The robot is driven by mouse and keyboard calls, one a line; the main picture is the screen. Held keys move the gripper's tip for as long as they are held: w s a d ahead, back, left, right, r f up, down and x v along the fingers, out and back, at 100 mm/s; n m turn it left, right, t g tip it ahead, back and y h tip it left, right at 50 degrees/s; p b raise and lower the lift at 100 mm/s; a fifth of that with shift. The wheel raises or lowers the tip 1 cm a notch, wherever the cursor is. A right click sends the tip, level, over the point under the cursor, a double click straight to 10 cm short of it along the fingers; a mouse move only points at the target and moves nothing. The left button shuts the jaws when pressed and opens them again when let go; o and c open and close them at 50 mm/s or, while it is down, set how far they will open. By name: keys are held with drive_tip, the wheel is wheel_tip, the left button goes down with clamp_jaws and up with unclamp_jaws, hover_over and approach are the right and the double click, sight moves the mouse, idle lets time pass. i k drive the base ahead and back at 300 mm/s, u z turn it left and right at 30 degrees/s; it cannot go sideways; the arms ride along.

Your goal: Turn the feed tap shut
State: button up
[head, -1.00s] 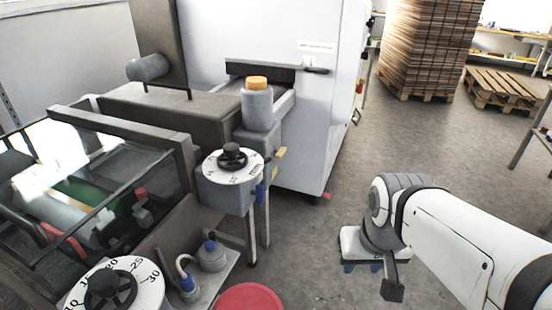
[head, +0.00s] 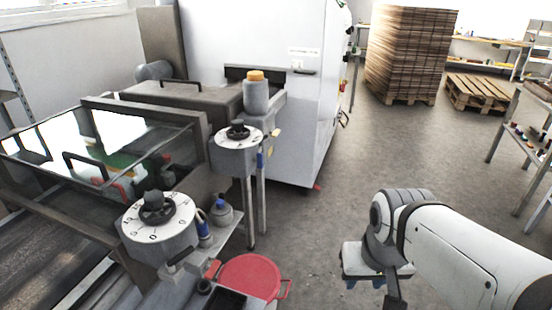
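I cannot tell for sure which part is the feed tap. A nearer numbered dial (head: 158,218) with a black handwheel stands at the front of the machine. My gripper (head: 364,284) hangs at the lower right over bare floor, well apart from the machine. Its two blue fingertips show a gap with nothing seen between them; its lower end is partly hidden.
A red round lid or tub (head: 250,275) stands at the machine's front. Small bottles (head: 222,213) sit on a ledge beside the near dial. An orange-capped grey container (head: 256,95) stands behind the far dial.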

sight(259, 160)
drive_tip(key=k, duration=1)
drive_tip(key=u, duration=0.35)
drive_tip(key=i, duration=1)
drive_tip(key=u, duration=0.15)
drive_tip(key=k, duration=0.4)
drive_tip(key=z, duration=0.4)
drive_tip(key=i, duration=1.1)
drive_tip(key=z, duration=0.05)
